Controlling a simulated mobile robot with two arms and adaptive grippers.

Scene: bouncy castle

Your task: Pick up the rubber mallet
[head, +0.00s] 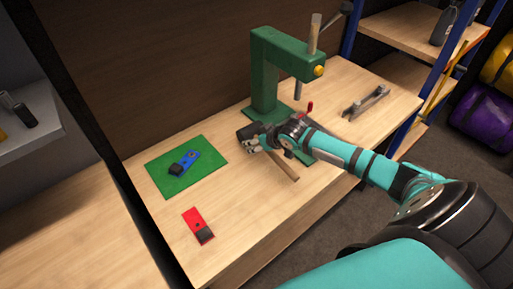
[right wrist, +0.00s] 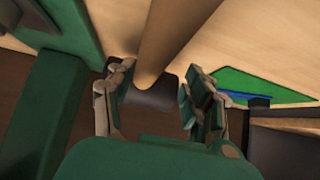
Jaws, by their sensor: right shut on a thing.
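The rubber mallet has a wooden handle (head: 284,167) and a dark head. Its handle sticks out below my right gripper (head: 252,140) over the wooden workbench in the head view. In the right wrist view, the dark mallet head (right wrist: 150,97) lies between the two fingers of my right gripper (right wrist: 157,88), with the handle running up and away. My right gripper is shut on the mallet; the fingers partly cover the head. I cannot tell whether the mallet touches the bench. My left gripper is not in view.
A green press (head: 264,75) stands close behind my right gripper. A green mat (head: 212,153) with a blue tool (head: 190,159) lies left, and a red tool (head: 194,218) lies nearer. A metal tool (head: 367,101) is at right.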

